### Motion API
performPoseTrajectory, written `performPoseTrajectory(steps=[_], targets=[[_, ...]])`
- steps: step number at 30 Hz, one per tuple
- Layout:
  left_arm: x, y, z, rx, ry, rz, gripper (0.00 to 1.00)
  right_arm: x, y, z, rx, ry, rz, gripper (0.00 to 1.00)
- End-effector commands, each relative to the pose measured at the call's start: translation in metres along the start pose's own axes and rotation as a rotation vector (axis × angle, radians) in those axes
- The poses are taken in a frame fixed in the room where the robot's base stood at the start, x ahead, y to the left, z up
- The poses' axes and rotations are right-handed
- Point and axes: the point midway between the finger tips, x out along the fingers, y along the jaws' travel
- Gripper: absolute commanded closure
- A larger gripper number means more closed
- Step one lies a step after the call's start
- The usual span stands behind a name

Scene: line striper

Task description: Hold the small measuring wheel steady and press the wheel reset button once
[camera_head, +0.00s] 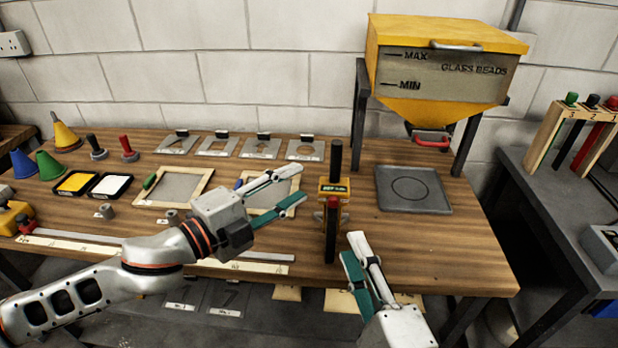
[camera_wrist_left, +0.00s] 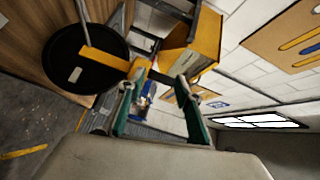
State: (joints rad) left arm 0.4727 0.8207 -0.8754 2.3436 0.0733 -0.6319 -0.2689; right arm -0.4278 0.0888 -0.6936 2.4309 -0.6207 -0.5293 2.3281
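The small measuring wheel stands upright near the table's front edge in the head view, seen nearly edge-on. It has a black handle (camera_head: 336,158), a yellow body with a small display (camera_head: 334,190) and a red part below the display. The left wrist view shows its black wheel disc (camera_wrist_left: 85,60) and yellow body (camera_wrist_left: 140,72). My left gripper (camera_head: 302,183) is open and empty, just left of the wheel; its fingers also show in the left wrist view (camera_wrist_left: 155,82). My right gripper (camera_head: 350,244) looks open and empty, in front and right of the wheel. I cannot make out the reset button for certain.
A yellow glass-bead hopper (camera_head: 440,80) stands at the back right, with a grey tray (camera_head: 440,205) before it. Stencils, framed panels, paint pads (camera_head: 76,183) and cones (camera_head: 65,137) lie to the left. A long pale strip (camera_head: 275,257) lies along the front edge.

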Motion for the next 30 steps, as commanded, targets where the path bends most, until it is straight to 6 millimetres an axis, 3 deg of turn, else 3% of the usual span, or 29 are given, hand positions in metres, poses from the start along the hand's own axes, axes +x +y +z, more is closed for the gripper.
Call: performPoseTrajectory(steps=[3, 12, 18, 24, 30], targets=[[0.005, -0.012, -0.009, 0.321, -0.017, -0.011, 0.66, 0.0, 0.0, 0.0, 0.0, 0.0, 0.0, 0.72], [0.014, -0.018, -0.03, 1.105, -0.073, 0.02, 0.66, 0.0, 0.0, 0.0, 0.0, 0.0, 0.0, 0.72], [0.015, -0.022, -0.039, 1.519, -0.109, 0.045, 0.66, 0.0, 0.0, 0.0, 0.0, 0.0, 0.0, 0.72], [0.014, -0.025, -0.042, 1.725, -0.13, 0.061, 0.66, 0.0, 0.0, 0.0, 0.0, 0.0, 0.0, 0.72], [0.028, -0.026, -0.041, 1.759, -0.135, 0.064, 0.66, 0.0, 0.0, 0.0, 0.0, 0.0, 0.0, 0.72]])
